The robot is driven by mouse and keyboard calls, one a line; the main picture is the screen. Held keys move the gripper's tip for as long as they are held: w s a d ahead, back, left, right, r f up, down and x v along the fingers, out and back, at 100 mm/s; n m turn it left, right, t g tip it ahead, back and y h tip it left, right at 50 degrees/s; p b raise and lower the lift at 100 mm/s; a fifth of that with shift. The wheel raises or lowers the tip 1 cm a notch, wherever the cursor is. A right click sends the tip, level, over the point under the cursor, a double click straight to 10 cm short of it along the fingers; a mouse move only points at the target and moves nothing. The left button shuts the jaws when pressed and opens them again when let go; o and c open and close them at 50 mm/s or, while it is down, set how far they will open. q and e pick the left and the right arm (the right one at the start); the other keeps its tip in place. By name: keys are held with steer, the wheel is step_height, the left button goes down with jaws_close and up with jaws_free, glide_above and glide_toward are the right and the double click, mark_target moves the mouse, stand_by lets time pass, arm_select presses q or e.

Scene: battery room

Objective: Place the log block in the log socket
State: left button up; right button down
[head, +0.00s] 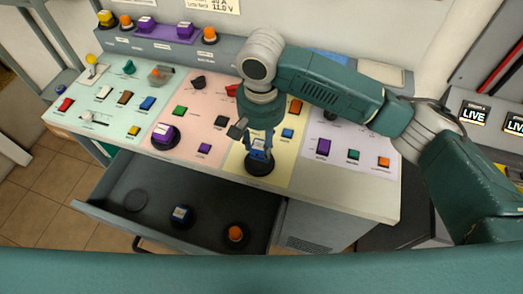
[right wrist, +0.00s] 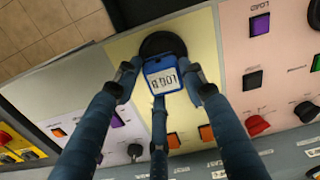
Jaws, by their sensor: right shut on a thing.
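My right gripper (head: 256,143) is shut on a blue block (head: 258,154) with a white label on its face. In the right wrist view the fingers of the gripper (right wrist: 162,80) grip the block (right wrist: 163,76) from both sides, and its label reads roughly "LOG", shown inverted. A round black socket (head: 259,169) on the yellow panel lies directly at the block; it also shows in the right wrist view (right wrist: 162,43), partly hidden by the block. I cannot tell whether the block touches the socket or hovers just above it. My left gripper is not in view.
A purple block (head: 163,134) sits on the pink panel. Buttons and switches surround the socket. Several blocks stand on the back ledge (head: 170,43).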

mark_target(261, 154)
step_height(261, 154, down, 4)
steer(key=shift+f+p, duration=0.15)
steer(key=shift+p, duration=0.25)
steer(key=shift+f, duration=0.15)
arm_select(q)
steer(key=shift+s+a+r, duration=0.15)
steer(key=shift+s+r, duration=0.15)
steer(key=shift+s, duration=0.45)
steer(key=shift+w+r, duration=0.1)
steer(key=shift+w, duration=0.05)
arm_select(e)
steer(key=shift+a+f, duration=0.1)
steer(key=shift+f, duration=0.05)
steer(key=c, duration=1)
jaws_free()
steer(key=shift+c, duration=0.2)
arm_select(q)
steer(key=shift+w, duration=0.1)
arm_select(e)
step_height(261, 154, up, 11)
steer(key=b, duration=0.2)
steer(key=shift+b, duration=0.35)
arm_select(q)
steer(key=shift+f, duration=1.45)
arm_select(e)
steer(key=shift+r, duration=0.65)
